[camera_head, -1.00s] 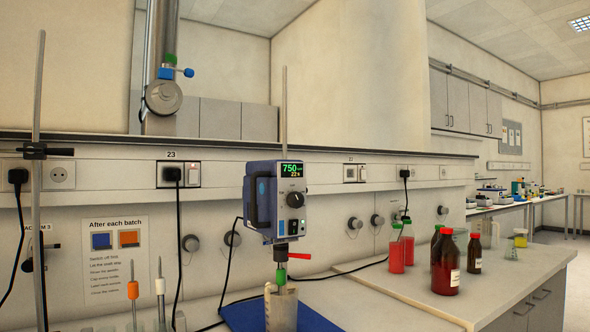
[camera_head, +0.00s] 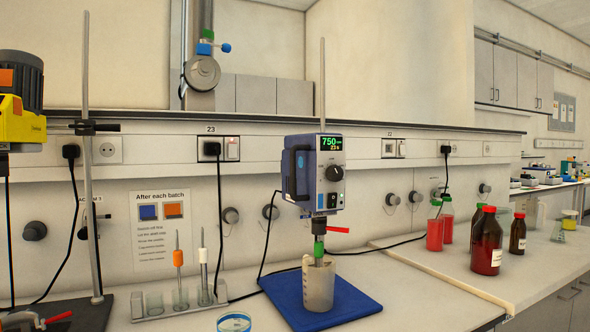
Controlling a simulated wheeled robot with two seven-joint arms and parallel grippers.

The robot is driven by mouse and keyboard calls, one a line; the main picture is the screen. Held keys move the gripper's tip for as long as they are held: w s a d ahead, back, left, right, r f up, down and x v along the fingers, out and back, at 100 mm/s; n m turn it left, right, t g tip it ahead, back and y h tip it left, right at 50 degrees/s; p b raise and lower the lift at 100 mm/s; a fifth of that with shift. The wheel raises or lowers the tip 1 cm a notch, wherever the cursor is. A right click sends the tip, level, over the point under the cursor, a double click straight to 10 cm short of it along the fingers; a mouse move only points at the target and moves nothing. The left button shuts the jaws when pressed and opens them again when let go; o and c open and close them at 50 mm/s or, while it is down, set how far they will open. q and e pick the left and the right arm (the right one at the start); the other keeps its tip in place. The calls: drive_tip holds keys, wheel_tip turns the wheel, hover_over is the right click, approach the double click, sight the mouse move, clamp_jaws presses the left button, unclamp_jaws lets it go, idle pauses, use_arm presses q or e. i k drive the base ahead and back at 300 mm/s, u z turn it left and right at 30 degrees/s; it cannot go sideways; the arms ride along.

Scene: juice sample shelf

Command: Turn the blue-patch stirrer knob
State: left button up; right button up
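The blue stirrer (camera_head: 316,178) hangs on a thin upright rod above a blue mat (camera_head: 352,303). Its dark round knob (camera_head: 334,173) is on the front panel, below a display reading about 750 in green. A blue patch (camera_head: 300,161) shows on the left side of the housing. The stirrer's shaft goes down through a green coupling into a beaker (camera_head: 318,286) on the mat. Neither of my grippers is in view.
A yellow and black machine (camera_head: 22,108) stands at the far left. A rack (camera_head: 180,305) with an orange-topped and a white-topped rod stands left of the mat. Red-filled bottles (camera_head: 487,242) stand on the right counter. Cables run across the bench.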

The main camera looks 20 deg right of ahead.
sight(334, 173)
drive_tip(key=z, duration=1.05)
drive_tip(key=k, duration=0.3)
drive_tip(key=u, duration=0.5)
